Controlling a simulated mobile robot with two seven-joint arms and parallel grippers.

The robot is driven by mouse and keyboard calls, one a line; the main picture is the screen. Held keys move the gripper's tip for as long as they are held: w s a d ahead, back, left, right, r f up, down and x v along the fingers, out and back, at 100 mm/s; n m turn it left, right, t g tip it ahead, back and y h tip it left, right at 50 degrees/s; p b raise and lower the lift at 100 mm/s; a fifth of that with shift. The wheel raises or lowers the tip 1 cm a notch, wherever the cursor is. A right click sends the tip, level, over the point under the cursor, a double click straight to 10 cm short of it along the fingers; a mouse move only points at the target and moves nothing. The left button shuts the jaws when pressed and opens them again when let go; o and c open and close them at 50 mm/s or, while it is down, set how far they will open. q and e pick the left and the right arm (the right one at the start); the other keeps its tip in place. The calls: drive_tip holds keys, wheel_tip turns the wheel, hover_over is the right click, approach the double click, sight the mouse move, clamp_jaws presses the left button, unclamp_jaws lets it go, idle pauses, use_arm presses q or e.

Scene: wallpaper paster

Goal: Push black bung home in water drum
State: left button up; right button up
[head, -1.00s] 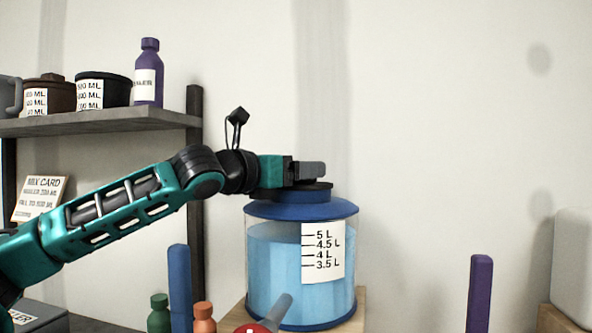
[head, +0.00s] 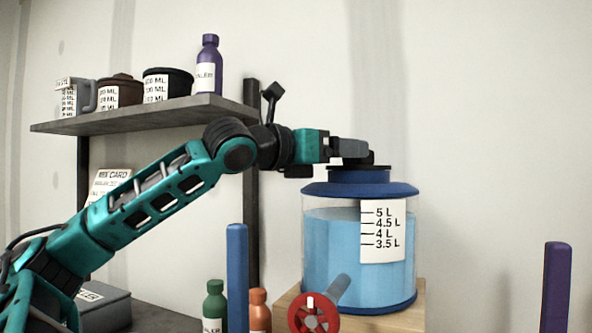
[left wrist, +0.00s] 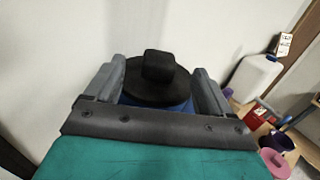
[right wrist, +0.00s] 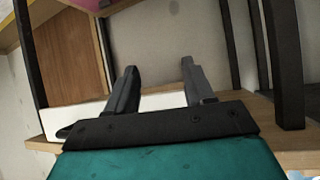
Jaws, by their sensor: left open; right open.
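The water drum (head: 335,262) is a clear tank of blue water with a blue lid, a blue neck and a volume label. The black bung (head: 377,167), a wide disc with a block-shaped knob, sits on the neck. It also shows in the left wrist view (left wrist: 158,66). My left gripper (head: 352,148) is open at the bung, just above the disc. In the left wrist view its fingers (left wrist: 157,78) stand apart on either side of the bung. How deep the bung sits is hard to tell. My right gripper (right wrist: 162,82) is open and empty, seen only in its own wrist view.
The drum stands on a wooden block (head: 408,318), with a red valve wheel (head: 314,312) in front. A blue post (head: 237,275) and green (head: 214,305) and orange bottles (head: 259,312) stand left of it. A shelf (head: 150,112) with pots and a purple bottle is behind my left arm.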

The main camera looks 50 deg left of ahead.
use_arm(q)
drive_tip(key=s+b, duration=0.4)
drive_tip(key=s, duration=0.4)
drive_tip(key=shift+s, duration=0.25)
drive_tip(key=shift+a, duration=0.1)
